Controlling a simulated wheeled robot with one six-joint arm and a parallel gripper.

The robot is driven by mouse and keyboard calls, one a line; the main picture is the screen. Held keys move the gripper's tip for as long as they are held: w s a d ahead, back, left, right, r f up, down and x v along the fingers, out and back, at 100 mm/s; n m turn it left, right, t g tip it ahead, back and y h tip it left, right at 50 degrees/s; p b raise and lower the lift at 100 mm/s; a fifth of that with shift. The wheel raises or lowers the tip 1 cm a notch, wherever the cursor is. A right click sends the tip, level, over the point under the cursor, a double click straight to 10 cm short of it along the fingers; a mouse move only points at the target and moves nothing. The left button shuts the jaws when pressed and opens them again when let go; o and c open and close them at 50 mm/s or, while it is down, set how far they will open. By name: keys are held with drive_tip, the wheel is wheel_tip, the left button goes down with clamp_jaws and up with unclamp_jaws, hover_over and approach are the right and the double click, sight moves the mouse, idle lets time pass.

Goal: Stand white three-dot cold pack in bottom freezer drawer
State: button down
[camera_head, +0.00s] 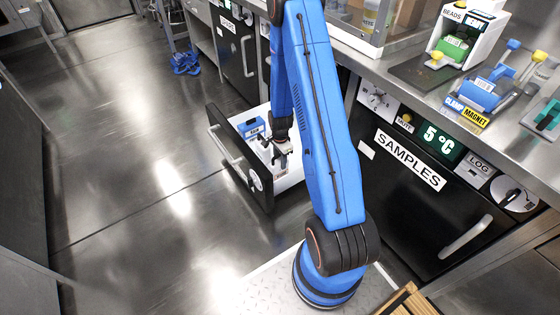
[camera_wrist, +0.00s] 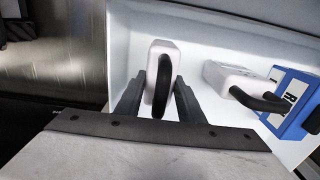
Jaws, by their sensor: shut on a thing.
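The bottom drawer (camera_head: 290,183) is pulled open, with a black front and a white interior. My gripper (camera_head: 281,160) reaches down into it. In the wrist view, my gripper (camera_wrist: 160,98) is shut on the black handle of a white cold pack (camera_wrist: 158,48), which is inside the drawer (camera_wrist: 125,50). I cannot make out its dots or tell if it touches the floor. A second white pack (camera_wrist: 218,72) with a black handle and a blue labelled pack (camera_wrist: 296,88) are to its right. The blue pack (camera_head: 250,127) also shows in the head view.
The black drawer front (camera_head: 228,150) with its handle juts into the aisle. A closed SAMPLES door (camera_head: 400,205) is right of my arm. The counter holds a BEADS station (camera_head: 462,40) and a clamp magnet device (camera_head: 487,92). The floor at left is mostly clear.

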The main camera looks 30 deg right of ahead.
drive_tip(key=shift+f, duration=0.5)
drive_tip(key=c, duration=1.1)
unclamp_jaws()
drive_tip(key=s+a+r+n+t, duration=0.1)
drive_tip(key=s+a+r+n, duration=0.1)
drive_tip(key=r, duration=1.3)
drive_tip(key=s+a+r+n, duration=0.1)
drive_tip(key=a+r+n, duration=0.15)
drive_tip(key=r, duration=1.25)
drive_tip(key=s+a+r+n+t, duration=0.1)
drive_tip(key=s+a+r+n, duration=0.15)
drive_tip(key=s+r, duration=0.2)
drive_tip(key=s+a+r+n, duration=0.1)
drive_tip(key=s+a+r, duration=0.2)
drive_tip(key=r, duration=0.3)
drive_tip(key=s+a+r+n+t, duration=0.1)
drive_tip(key=s+a+r+n, duration=0.1)
drive_tip(key=s, duration=0.4)
drive_tip(key=s+a+r+n+t, duration=0.1)
drive_tip(key=s+a+r+n, duration=0.1)
drive_tip(key=s+r+n, duration=0.2)
drive_tip(key=s+a+r+n, duration=0.2)
drive_tip(key=s+r+n, duration=0.1)
drive_tip(key=s, duration=0.6)
drive_tip(key=shift+s+a+r+n+t, duration=0.15)
drive_tip(key=shift+s+r+n+t, duration=0.2)
drive_tip(key=shift+r, duration=0.4)
